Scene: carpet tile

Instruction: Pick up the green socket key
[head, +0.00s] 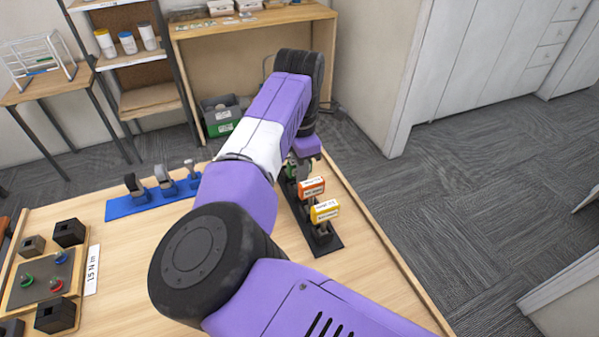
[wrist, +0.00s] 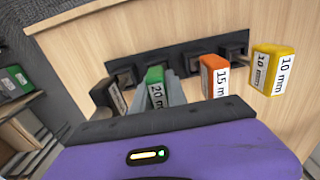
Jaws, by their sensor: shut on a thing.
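The green socket key (wrist: 154,75), with a "20 mm" label, shows in the wrist view between my grey fingers. My gripper (wrist: 166,90) is shut on its handle. In the head view, only a small part of the green key (head: 291,170) shows under my wrist, and my gripper (head: 301,162) is mostly hidden by the arm. The key is above the black rack (head: 327,245), in line with the other keys. Its lower end is hidden, so I cannot tell whether it is still seated.
An orange 15 mm key (head: 312,187) and a yellow 10 mm key (head: 325,210) stand close by in the rack. A dark-handled key (wrist: 107,96) is on the other side. A blue rack (head: 150,202) and a socket tray (head: 40,280) are left on the table.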

